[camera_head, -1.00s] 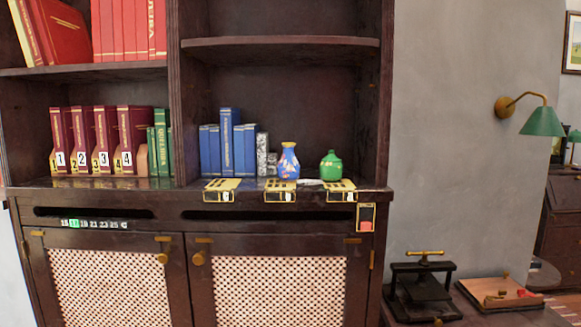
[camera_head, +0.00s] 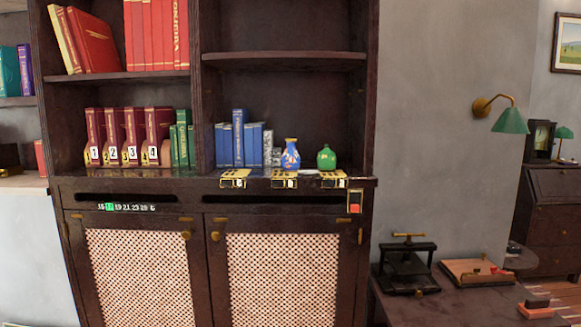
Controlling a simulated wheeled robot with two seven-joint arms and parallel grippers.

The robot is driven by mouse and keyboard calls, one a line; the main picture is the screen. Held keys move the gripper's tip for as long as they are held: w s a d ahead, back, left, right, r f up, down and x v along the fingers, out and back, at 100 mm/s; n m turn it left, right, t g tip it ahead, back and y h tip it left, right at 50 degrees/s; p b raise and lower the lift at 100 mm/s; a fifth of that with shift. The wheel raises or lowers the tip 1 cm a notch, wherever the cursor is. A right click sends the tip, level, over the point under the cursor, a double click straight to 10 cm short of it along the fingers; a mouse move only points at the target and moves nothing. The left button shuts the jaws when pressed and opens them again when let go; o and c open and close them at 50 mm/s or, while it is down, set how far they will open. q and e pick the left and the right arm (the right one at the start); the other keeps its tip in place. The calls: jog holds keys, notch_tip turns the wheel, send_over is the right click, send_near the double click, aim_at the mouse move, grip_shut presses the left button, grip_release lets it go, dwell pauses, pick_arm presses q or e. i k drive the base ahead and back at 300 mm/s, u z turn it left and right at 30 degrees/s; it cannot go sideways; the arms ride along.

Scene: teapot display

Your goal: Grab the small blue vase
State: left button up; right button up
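The small blue vase (camera_head: 290,156) stands upright on the cabinet ledge, in the right-hand bay. It has a yellow-gold neck and coloured patches on its body. A green round vase (camera_head: 326,158) stands a little to its right, apart from it. A yellow plate (camera_head: 284,180) with a white mark sits at the ledge's front edge below the blue vase. Neither of my grippers shows in the head view.
Blue books (camera_head: 238,140) and a grey patterned object (camera_head: 268,149) stand left of the vase. A shelf board (camera_head: 285,61) runs above. The dark cabinet (camera_head: 205,222) has lattice doors. A side table with a black press (camera_head: 405,265) stands at right.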

aim_at(290, 157)
jog(key=z, duration=0.05)
jog(key=k, duration=0.65)
jog(key=u, duration=1.2)
jog(key=i, duration=2.05)
jog(key=z, duration=0.85)
